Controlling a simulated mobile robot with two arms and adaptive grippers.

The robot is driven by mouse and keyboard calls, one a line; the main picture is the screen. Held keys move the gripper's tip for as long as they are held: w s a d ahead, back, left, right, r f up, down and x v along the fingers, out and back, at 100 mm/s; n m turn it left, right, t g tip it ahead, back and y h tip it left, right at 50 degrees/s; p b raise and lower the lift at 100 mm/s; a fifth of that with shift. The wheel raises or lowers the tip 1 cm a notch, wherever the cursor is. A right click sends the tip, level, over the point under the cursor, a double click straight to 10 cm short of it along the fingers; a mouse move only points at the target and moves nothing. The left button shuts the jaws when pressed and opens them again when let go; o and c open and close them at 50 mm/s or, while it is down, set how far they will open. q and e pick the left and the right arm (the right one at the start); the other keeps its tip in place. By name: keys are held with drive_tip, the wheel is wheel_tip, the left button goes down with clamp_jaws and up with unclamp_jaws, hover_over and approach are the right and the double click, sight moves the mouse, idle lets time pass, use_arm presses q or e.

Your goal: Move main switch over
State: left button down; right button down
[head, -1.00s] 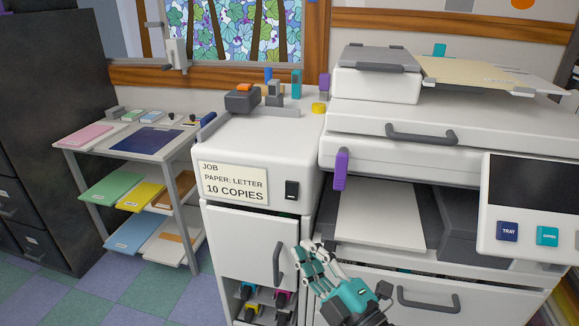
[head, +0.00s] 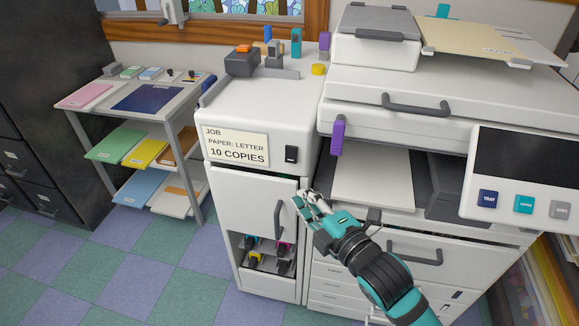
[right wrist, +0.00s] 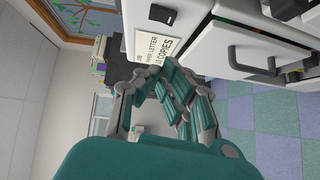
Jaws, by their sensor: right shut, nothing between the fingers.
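The main switch (head: 291,154) is a small black rocker on the front of the white cabinet (head: 225,110), right of the job sign. It also shows at the top of the right wrist view (right wrist: 163,14). Which way the rocker is tipped is too small to tell. My right gripper (head: 308,202) is shut and empty, below and slightly right of the switch and apart from it. In the right wrist view its fingers (right wrist: 175,92) show bunched together. My left gripper is out of view.
A job sign (head: 236,147) reads letter paper, 10 copies. Below the switch is a cabinet door with a grey handle (head: 279,216), close to my right gripper. The copier (head: 440,125), with a purple lever (head: 338,136) and a control panel (head: 480,200), stands to the right.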

sight(291, 155)
drive_tip(key=x, duration=0.3)
drive_tip(key=w+d+x, duration=0.1)
drive_tip(key=x, duration=0.3)
drive_tip(key=d+x, duration=0.1)
drive_tip(key=x, duration=0.3)
drive_tip(key=shift+w+d+f, duration=0.1)
drive_tip(key=shift+w+f, duration=0.05)
drive_tip(key=shift+w, duration=0.1)
drive_tip(key=shift+w+d+f+n+b, duration=0.1)
drive_tip(key=shift+w+f+n+b, duration=0.35)
drive_tip(key=shift+b, duration=0.35)
drive_tip(key=shift+s+r+p, duration=0.1)
drive_tip(key=shift+r+p, duration=0.2)
drive_tip(key=shift+p, duration=0.1)
drive_tip(key=shift+s, duration=0.1)
